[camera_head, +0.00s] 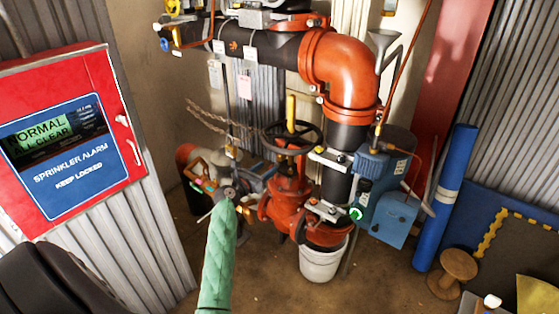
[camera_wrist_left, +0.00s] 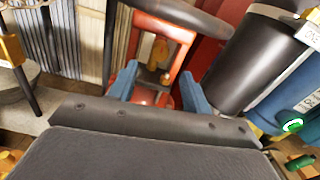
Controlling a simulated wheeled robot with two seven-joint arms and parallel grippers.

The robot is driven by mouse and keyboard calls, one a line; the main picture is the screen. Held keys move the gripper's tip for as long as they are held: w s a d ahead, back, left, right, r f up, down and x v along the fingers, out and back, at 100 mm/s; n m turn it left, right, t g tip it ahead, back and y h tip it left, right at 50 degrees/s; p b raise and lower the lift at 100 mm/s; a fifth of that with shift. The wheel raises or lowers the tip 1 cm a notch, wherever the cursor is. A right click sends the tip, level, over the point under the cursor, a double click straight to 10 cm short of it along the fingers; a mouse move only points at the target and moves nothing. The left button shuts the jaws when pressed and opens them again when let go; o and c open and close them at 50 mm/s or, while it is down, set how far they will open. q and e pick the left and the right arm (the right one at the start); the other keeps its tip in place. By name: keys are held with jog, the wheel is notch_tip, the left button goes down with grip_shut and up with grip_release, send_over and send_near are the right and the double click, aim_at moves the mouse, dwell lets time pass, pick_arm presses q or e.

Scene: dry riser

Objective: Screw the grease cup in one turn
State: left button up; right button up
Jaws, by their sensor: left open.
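The red valve (camera_head: 287,195) stands under a dark handwheel (camera_head: 290,135) in the head view. Its red yoke (camera_wrist_left: 182,35) fills the middle of the left wrist view. A small brass-coloured part (camera_wrist_left: 165,78) shows inside the yoke, between the fingers. It may be the grease cup, but it is too small to be sure. My left gripper (camera_wrist_left: 163,88) is open, its blue fingers apart on either side of the yoke's lower part. I see no contact with the brass part. In the head view the left gripper (camera_head: 266,173) is beside the valve, partly hidden. My right gripper is out of view.
A black pipe (camera_wrist_left: 240,62) and a blue unit (camera_head: 375,182) stand right of the valve. A white bucket (camera_head: 322,262) sits below. A red alarm cabinet (camera_head: 70,70) is at left, a blue roll (camera_head: 446,195) at right. Some floor in front is clear.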

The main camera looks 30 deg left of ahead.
aim_at(279, 159)
pick_arm(q)
jog(key=shift+n, duration=0.4)
jog(key=shift+w+d+p, duration=0.15)
jog(key=shift+w+p, duration=0.35)
jog(key=shift+w, duration=1.45)
jog(key=shift+w+d+p, duration=0.15)
jog(key=shift+w+p, duration=0.3)
jog(key=shift+w, duration=1.5)
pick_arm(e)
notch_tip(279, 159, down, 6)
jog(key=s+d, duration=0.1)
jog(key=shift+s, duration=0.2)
pick_arm(q)
jog(key=shift+c, duration=0.4)
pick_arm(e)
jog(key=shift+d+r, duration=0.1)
pick_arm(q)
jog(key=c, duration=0.9)
jog(key=shift+m, duration=0.4)
